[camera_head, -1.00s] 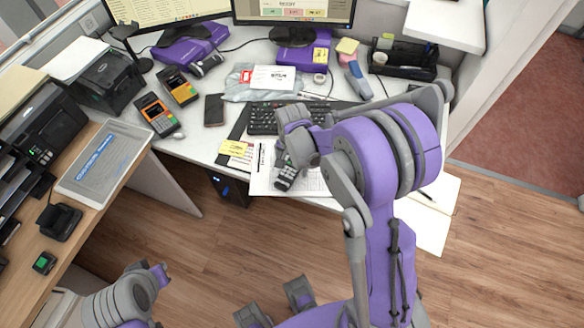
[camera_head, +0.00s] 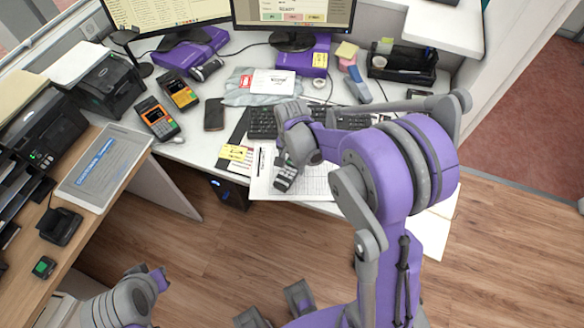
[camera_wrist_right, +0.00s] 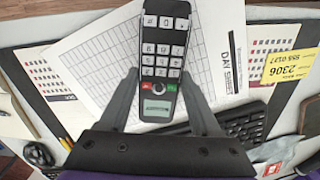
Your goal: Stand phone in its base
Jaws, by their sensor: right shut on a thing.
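The phone, a dark cordless handset with pale keys (camera_head: 284,179), is in my right gripper (camera_head: 289,168) above the papers at the desk's front edge. In the right wrist view the phone (camera_wrist_right: 162,48) sits between the two grey fingers of the right gripper (camera_wrist_right: 160,84), keypad facing the camera. Its small display is nearest the palm, and its far end is cut off by the frame top. A black cradle (camera_head: 61,224), seemingly the phone's base, stands on the wooden side counter at left, with no phone in it. My left gripper is out of view; only part of that arm shows.
A small device with a green screen (camera_head: 43,267) lies near the cradle. A clipboard-like panel (camera_head: 105,160) lies behind it. Card terminals (camera_head: 158,118), a dark smartphone (camera_head: 214,114) and a keyboard (camera_head: 262,122) occupy the white desk. Open floor (camera_head: 215,255) lies between counter and desk.

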